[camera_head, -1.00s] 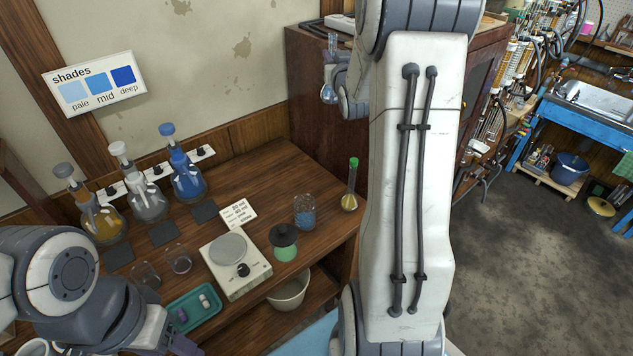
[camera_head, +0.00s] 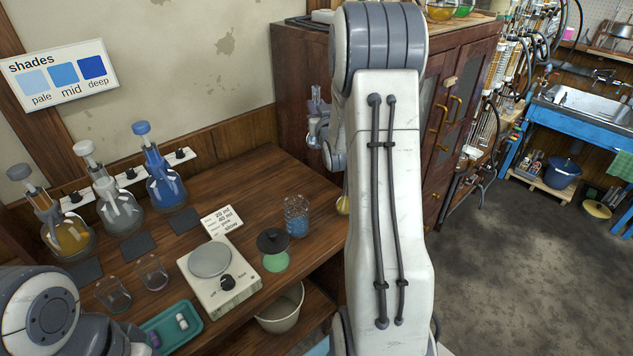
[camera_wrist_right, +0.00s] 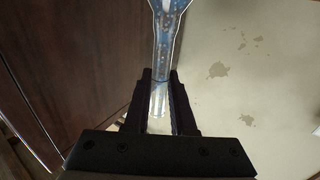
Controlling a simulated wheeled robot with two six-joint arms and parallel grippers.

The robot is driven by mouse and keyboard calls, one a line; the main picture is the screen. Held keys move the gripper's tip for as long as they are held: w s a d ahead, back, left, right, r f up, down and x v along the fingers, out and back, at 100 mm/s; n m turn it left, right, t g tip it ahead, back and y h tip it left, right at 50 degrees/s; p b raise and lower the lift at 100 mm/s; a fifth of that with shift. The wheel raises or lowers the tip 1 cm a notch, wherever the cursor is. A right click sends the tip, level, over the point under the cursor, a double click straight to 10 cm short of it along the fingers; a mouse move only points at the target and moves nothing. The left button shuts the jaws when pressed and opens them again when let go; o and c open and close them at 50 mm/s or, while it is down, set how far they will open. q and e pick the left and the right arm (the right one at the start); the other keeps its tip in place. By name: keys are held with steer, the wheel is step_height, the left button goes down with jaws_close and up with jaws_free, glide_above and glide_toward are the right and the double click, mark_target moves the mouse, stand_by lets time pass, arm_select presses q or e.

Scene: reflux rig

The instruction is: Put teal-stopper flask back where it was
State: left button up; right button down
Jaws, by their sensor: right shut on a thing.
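My right gripper (camera_wrist_right: 160,105) is shut on a narrow clear glass neck. The glass widens into a speckled bluish part (camera_wrist_right: 170,35) at the top of the right wrist view. In the head view this small glass flask (camera_head: 316,105) is up in the air in front of the cabinet's left side, partly hidden by my right arm. I cannot make out a teal stopper on it. My left arm shows at the lower left of the head view, but its gripper is out of the picture.
The wooden bench holds several stoppered flasks (camera_head: 165,185), a scale (camera_head: 218,280), a dark-topped green jar (camera_head: 274,262), a beaker of blue pieces (camera_head: 297,215) and a teal tray (camera_head: 190,335). A wooden cabinet (camera_head: 300,85) stands behind. My right arm hides most of a yellow flask (camera_head: 342,205).

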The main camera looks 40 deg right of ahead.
step_height(320, 180, down, 16)
steer(key=p, duration=0.2)
steer(key=shift+f, duration=0.25)
steer(key=shift+f, duration=0.15)
steer(key=c, duration=0.8)
jaws_free()
steer(key=shift+o, duration=0.2)
